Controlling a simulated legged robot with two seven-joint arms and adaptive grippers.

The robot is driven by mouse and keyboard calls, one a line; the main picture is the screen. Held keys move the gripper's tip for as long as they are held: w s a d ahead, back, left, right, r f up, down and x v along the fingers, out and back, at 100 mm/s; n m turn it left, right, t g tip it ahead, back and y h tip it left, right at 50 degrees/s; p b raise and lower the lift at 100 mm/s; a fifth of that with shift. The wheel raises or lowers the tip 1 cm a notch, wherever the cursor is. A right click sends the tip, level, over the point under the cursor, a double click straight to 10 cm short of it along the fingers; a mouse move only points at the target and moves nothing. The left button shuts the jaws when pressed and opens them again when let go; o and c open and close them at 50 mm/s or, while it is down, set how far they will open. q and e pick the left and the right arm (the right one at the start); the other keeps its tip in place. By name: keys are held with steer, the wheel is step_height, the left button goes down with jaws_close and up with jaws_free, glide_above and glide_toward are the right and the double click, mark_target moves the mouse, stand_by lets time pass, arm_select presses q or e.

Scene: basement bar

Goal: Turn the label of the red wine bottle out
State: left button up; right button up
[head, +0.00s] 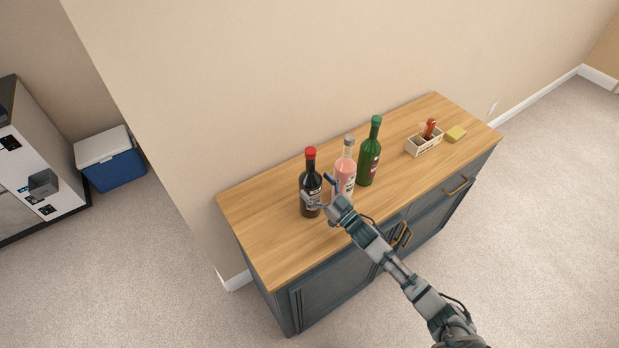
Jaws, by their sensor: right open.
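The red wine bottle (309,180), dark with a red cap, stands upright on the wooden cabinet top (268,228). Part of a pale label shows low on its front, partly covered by a finger. My right gripper (318,190) is at the bottle's lower right front, with its open fingers spread close to the bottle. I cannot tell whether they touch it. The left gripper is not in view.
A pink bottle (345,172) stands close on the right, partly behind my gripper. A green bottle (369,160) stands beyond it. The top's left end is clear; a wall stands behind.

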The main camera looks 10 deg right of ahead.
steer(key=r+p+v, duration=0.2)
steer(key=p+v, duration=0.1)
steer(key=v, duration=0.6)
steer(key=shift+s+d+p, duration=0.15)
steer(key=shift+p, duration=0.15)
